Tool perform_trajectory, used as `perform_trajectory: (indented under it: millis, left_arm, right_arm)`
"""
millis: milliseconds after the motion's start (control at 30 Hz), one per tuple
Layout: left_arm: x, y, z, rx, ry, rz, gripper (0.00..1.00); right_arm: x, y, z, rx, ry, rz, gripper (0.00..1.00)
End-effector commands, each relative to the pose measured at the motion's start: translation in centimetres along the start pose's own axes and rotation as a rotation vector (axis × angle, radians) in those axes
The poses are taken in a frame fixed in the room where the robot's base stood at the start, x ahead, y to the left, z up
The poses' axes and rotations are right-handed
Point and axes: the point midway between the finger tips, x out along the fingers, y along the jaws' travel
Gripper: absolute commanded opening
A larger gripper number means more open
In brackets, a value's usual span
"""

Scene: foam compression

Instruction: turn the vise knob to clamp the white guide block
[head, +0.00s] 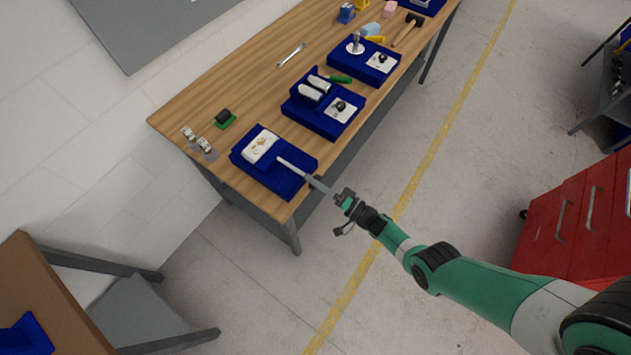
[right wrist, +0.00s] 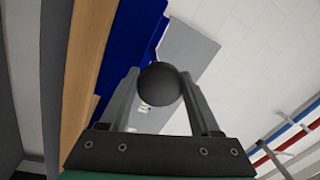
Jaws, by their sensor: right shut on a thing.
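The white guide block (head: 260,146) sits on the far left part of a blue fixture (head: 294,189) at the near end of the wooden bench. A pale rod reaches from beside the block toward my right gripper (head: 316,183). My right gripper is at the front edge of the blue fixture, shut on the dark round vise knob (right wrist: 159,86), which shows between its two fingers in the right wrist view. The knob is hidden in the head view by the fingers. I cannot tell whether the vise jaws touch the block. My left gripper is not in view.
A red cabinet (head: 580,225) stands at the right. The floor in front of the bench is clear.

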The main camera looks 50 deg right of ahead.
Motion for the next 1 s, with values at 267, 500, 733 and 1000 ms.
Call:
perform_trajectory:
  millis: [267,500,733,1000]
  left_arm:
    - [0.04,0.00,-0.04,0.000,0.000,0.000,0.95]
    - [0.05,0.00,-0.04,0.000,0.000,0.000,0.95]
    - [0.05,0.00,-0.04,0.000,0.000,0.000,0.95]
    - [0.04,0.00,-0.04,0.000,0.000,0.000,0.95]
  right_arm:
    - [0.03,-0.14,-0.02,0.081,0.009,-0.002,0.08]
    - [0.04,-0.15,-0.04,0.094,0.010,-0.003,0.08]
    - [0.05,-0.17,-0.05,0.093,0.010,-0.003,0.08]
    - [0.03,-0.11,-0.04,0.092,0.010,-0.001,0.93]
